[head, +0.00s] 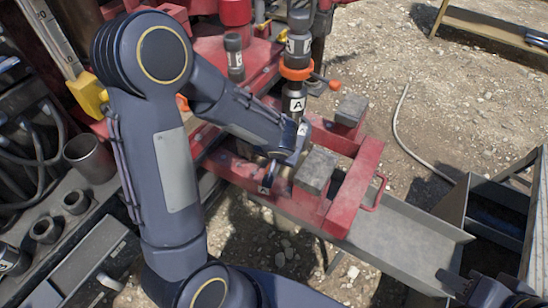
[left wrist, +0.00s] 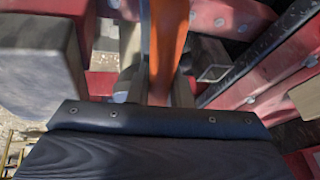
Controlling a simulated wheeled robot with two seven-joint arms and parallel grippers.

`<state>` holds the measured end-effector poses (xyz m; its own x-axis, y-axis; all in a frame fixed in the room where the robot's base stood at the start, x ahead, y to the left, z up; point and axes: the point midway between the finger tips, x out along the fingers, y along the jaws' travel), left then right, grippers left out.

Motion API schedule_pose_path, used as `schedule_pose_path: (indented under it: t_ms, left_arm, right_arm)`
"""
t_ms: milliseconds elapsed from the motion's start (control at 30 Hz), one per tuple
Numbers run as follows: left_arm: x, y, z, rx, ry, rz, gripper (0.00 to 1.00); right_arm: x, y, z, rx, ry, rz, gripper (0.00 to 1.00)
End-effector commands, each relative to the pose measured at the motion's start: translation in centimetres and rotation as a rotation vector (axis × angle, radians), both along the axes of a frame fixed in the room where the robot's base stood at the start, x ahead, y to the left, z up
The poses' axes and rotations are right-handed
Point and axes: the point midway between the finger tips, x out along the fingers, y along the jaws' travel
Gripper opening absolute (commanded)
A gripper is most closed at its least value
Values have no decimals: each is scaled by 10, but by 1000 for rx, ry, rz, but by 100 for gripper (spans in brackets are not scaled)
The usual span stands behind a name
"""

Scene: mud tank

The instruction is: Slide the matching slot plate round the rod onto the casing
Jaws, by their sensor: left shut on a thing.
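The rod (head: 295,100) stands upright, dark with white "A" labels and an orange collar round its upper part. My left arm reaches across from the left, and its gripper (head: 283,165) is low beside the rod, largely hidden by its own wrist. In the left wrist view that gripper is shut on an orange piece (left wrist: 168,45), seen nearly edge-on, which I take to be the slot plate. Whether its slot is round the rod, and the casing below, I cannot make out. My right gripper (head: 488,291) is at the lower right corner, away from the rod; its opening is unclear.
A red frame (head: 350,195) with grey blocks (head: 316,171) surrounds the rod's foot. A grey metal tray (head: 405,235) lies to its right. A bench with pipe pieces (head: 76,201) is at the left. Gravel ground is open at the upper right.

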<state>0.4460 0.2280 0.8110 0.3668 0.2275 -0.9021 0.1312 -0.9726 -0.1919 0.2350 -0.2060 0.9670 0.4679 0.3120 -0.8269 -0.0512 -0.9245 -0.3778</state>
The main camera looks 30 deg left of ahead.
Motion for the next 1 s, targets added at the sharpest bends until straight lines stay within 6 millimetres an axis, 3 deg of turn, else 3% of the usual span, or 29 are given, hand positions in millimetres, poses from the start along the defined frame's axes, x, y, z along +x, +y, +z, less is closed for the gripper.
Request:
schedule_pose_path:
  t_ms: [1000]
  left_arm:
    - [43, 5, 1, -1, -7, 0, 0]
  right_arm:
    - [0, 0, 0, 0, 0, 0, 36]
